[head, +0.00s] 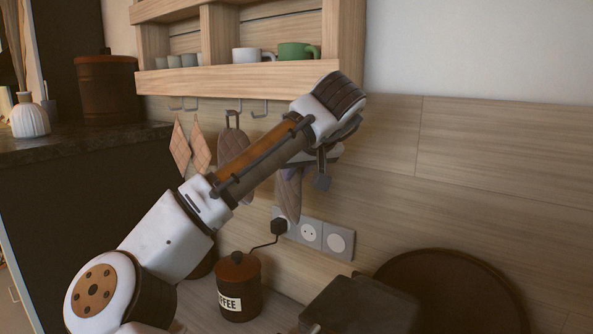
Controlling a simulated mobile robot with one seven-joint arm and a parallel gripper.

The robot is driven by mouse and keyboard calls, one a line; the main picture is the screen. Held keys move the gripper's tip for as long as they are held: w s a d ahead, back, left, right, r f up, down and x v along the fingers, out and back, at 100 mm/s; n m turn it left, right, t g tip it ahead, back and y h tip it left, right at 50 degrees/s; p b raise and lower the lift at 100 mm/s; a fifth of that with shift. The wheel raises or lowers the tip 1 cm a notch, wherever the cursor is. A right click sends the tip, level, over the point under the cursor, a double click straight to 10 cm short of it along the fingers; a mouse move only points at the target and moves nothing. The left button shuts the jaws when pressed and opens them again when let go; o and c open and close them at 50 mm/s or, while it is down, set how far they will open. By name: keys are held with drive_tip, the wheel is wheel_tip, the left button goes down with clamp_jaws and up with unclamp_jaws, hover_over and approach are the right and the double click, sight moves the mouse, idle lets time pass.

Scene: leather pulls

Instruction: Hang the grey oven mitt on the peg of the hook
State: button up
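A greyish-mauve oven mitt (290,197) hangs with its tip down, directly below my gripper (309,177), in front of the wood-panelled wall. Its upper end is hidden at the gripper, so I cannot see what holds it. One dark finger of my gripper shows to the right of the mitt; the other finger is not clear. Metal hooks are fixed along the underside of the wooden shelf; one bare hook (259,110) shows left of my gripper. My forearm covers part of the hook row.
A similar mitt (234,146) and checked pot holders (181,150) hang further left. The shelf (230,78) carries cups. Below are a coffee tin (238,287), wall sockets with a plug (311,234), a dark box (360,307) and a round dark board (455,285). The right wall is clear.

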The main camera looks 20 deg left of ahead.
drive_tip(key=o, duration=0.5)
drive_tip(key=shift+d+r, duration=0.1)
